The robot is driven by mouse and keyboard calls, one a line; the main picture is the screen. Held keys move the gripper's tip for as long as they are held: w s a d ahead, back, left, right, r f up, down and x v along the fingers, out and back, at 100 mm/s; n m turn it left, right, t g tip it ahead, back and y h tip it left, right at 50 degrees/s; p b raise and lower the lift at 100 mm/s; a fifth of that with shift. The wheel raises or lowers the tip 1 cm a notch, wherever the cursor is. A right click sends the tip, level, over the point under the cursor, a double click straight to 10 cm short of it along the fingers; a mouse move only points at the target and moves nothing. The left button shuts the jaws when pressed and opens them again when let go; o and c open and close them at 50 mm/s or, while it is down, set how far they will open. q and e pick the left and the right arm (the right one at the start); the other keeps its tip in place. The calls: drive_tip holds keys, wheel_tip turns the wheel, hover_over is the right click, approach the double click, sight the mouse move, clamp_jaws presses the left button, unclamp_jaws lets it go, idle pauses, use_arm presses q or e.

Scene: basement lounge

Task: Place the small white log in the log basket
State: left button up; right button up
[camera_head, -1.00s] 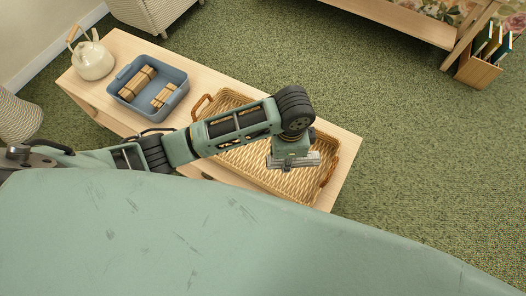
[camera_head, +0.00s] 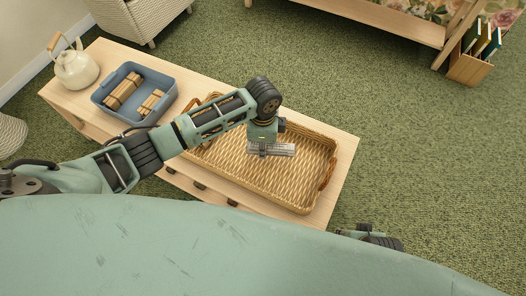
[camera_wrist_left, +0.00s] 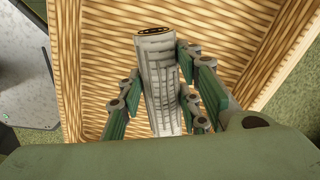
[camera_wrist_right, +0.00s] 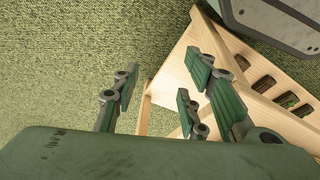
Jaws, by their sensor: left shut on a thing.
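The small white log (camera_head: 281,150), a pale birch-like piece with dark marks, is over the wicker log basket (camera_head: 301,199). My left gripper (camera_head: 264,147) is shut on it. In the left wrist view the log (camera_wrist_left: 158,85) lies between the green finger pads, with its brown cut end showing and the basket's woven floor (camera_wrist_left: 95,60) behind it. Whether the log touches the basket floor cannot be told. My right gripper (camera_wrist_right: 157,97) is open and empty, beside the table's edge; only part of its arm shows at lower right in the head view.
The basket stands on a light wooden table (camera_head: 344,155) with a blue tub (camera_head: 164,110) holding bundles of wood, and a white kettle (camera_head: 76,69) at the far left. A wooden book holder (camera_head: 470,69) stands on the green carpet, which is open to the right.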

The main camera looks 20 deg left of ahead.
use_arm(q)
wheel_tip(320, 180, down, 3)
drive_tip(key=shift+s+f+b, duration=0.1)
drive_tip(key=shift+f+b, duration=0.05)
drive_tip(key=shift+b, duration=0.4)
drive_tip(key=shift+f, duration=0.2)
use_arm(e)
drive_tip(key=shift+w+r, duration=0.2)
drive_tip(key=shift+r, duration=2.1)
use_arm(q)
drive_tip(key=o, duration=1.2)
drive_tip(key=shift+f, duration=0.15)
drive_tip(key=shift+o, duration=0.2)
